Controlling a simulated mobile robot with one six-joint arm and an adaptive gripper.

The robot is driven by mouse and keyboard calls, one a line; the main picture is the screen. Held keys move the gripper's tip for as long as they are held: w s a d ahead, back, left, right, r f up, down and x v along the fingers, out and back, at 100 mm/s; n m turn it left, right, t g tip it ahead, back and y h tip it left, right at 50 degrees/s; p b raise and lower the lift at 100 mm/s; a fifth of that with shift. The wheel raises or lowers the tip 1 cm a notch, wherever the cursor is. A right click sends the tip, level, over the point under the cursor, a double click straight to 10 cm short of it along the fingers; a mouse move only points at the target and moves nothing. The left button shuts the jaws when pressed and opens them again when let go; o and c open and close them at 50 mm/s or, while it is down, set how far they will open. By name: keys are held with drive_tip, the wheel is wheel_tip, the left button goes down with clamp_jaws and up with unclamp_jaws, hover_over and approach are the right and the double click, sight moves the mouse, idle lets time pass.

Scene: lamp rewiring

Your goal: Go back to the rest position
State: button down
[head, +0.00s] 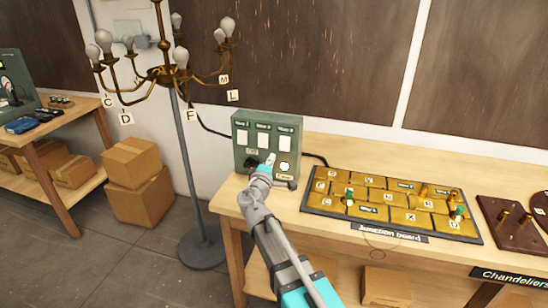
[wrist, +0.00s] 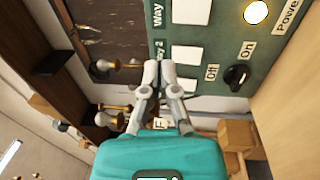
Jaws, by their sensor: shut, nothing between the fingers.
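My gripper (head: 270,160) is in front of the green switch box (head: 241,130) on the workbench, at the end of my raised arm. In the wrist view, its two grey fingers (wrist: 160,72) meet at the tips with nothing between them. The box's panel (wrist: 205,80) lies just beyond the fingertips, turned sideways in that view. White switches (wrist: 187,55), a black knob (wrist: 236,76) between Off and On labels, and a glowing Power light (wrist: 256,12) show on it. I cannot tell whether the fingers touch the panel. My arm hides part of the box's lower front in the head view.
A junction board (head: 390,203) with brass plates and several small pegs lies to the right of the box. A chandelier (head: 165,73) with bulbs and letter tags hangs from a stand at left. Cardboard boxes (head: 140,205) sit on the floor.

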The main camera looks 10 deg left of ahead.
idle(0.3)
drive_tip(key=s+d+f+m+g+h, duration=0.1)
drive_tip(key=d+f+m+g+h, duration=0.2)
drive_tip(key=d, duration=0.5)
drive_tip(key=s+d+f+m+g+h+p, duration=0.1)
drive_tip(key=s+d+f+m+g, duration=0.2)
drive_tip(key=d, duration=0.5)
drive_tip(key=d+f+m+g+h, duration=0.25)
drive_tip(key=d+f+m, duration=0.2)
drive_tip(key=d, duration=0.35)
drive_tip(key=s+d+f+m+g+y, duration=0.3)
drive_tip(key=s+f+g+y, duration=0.1)
drive_tip(key=s, duration=0.4)
drive_tip(key=s+d+f+m+g+y+p, duration=0.1)
drive_tip(key=s+d+f+m+g+y, duration=0.2)
drive_tip(key=s+g, duration=0.3)
drive_tip(key=s+d+f+y, duration=0.1)
drive_tip(key=s, duration=0.1)
drive_tip(key=shift+s+d+g, duration=0.3)
drive_tip(key=shift+s+g, duration=0.05)
drive_tip(key=shift+s, duration=0.05)
drive_tip(key=shift+f+y, duration=0.1)
drive_tip(key=shift+y, duration=0.15)
